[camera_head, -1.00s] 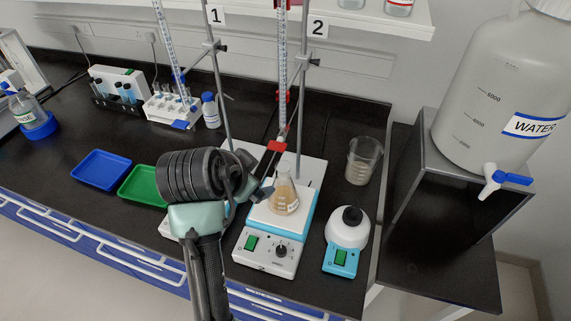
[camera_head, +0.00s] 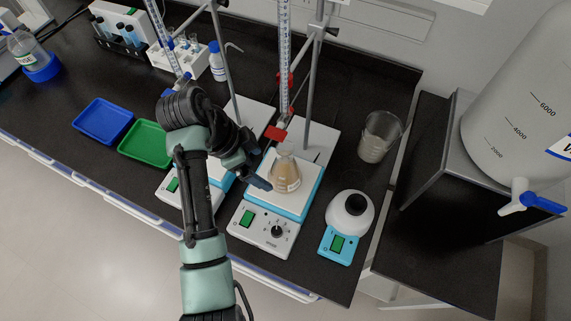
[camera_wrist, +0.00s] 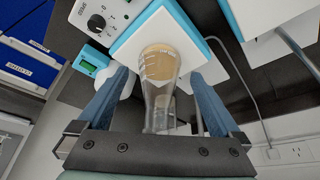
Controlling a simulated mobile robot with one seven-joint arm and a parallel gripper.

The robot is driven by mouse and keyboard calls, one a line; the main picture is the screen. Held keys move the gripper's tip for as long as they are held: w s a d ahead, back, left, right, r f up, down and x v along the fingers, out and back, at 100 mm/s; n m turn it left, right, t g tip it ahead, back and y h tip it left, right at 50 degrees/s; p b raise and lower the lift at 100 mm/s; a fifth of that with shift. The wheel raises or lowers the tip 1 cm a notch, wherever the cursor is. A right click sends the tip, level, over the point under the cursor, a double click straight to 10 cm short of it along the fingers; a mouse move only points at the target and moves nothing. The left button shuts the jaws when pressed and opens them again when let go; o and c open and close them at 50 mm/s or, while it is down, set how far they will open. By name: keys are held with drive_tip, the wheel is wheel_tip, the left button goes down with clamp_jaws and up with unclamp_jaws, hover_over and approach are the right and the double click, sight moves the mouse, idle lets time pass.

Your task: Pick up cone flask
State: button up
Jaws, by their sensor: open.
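The cone flask (camera_head: 285,174) is clear glass with tan liquid in it. It stands upright on the white top plate of a blue-and-white stirrer (camera_head: 262,223), under a burette with a red valve. My gripper (camera_head: 264,168) is at the left side of the flask in the head view. In the wrist view the flask (camera_wrist: 159,85) shows between the two blue fingers of my gripper (camera_wrist: 160,92), with space on each side. The fingers are open and do not visibly touch the flask.
Burette stands with metal rods (camera_head: 312,80) rise behind the flask. A glass beaker (camera_head: 378,138) stands at the right, and a small white-and-blue device (camera_head: 347,222) stands in front of it. A blue tray (camera_head: 103,121) and a green tray (camera_head: 146,142) lie at the left.

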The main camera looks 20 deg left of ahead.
sight(277, 160)
drive_tip(key=shift+w+d, duration=0.35)
drive_tip(key=shift+d, duration=0.05)
drive_tip(key=shift+w+d+r+p, duration=0.15)
drive_tip(key=shift+w+d+p, duration=0.6)
drive_tip(key=shift+w+d, duration=0.3)
drive_tip(key=shift+p+x, duration=0.45)
drive_tip(key=shift+x, duration=0.75)
drive_tip(key=shift+d+f, duration=0.2)
drive_tip(key=shift+f, duration=0.3)
drive_tip(key=shift+w+r, duration=0.1)
drive_tip(key=c, duration=1.5)
drive_tip(key=shift+d+r, duration=0.1)
